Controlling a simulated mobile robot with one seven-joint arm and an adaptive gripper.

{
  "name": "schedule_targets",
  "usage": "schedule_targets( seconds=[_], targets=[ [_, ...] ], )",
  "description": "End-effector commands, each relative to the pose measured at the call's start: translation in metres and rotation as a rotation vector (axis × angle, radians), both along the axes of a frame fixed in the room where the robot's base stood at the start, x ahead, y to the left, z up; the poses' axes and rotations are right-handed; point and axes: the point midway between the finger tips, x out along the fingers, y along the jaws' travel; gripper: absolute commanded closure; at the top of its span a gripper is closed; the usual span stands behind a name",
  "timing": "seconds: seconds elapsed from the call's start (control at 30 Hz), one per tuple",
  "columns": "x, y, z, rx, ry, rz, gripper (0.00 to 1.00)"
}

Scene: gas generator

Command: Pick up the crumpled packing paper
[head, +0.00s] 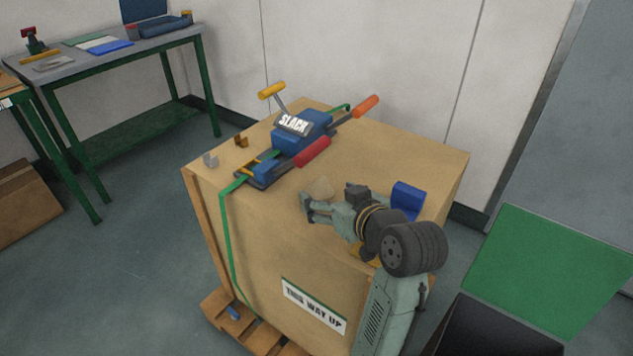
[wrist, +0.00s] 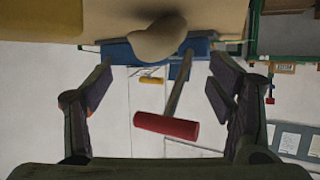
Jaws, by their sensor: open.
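The crumpled packing paper (head: 321,188) is a small tan lump on top of the wooden crate (head: 405,152), near the middle. My gripper (head: 306,206) is low over the crate top, just in front of the paper in the head view. Its fingers are spread with nothing between them. In the wrist view the paper (wrist: 158,42) appears as a smooth beige lump beyond the fingertips, centred between the two fingers. I cannot tell whether a finger touches it.
A blue strapping tool (head: 297,138) with a red handle (head: 313,152) lies just behind the paper, on a green strap (head: 234,186). A blue block (head: 408,197) stands right of my gripper. A workbench (head: 130,48) stands back left.

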Motion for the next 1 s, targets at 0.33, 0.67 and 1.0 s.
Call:
schedule_targets(
  seconds=[0.33,0.67,1.0],
  targets=[
    [0.027,0.013,-0.017,0.001,0.004,0.001,0.24],
    [0.056,0.025,-0.031,-0.001,-0.001,-0.001,0.24],
    [0.056,0.025,-0.031,-0.001,-0.001,-0.001,0.34]
  ],
)
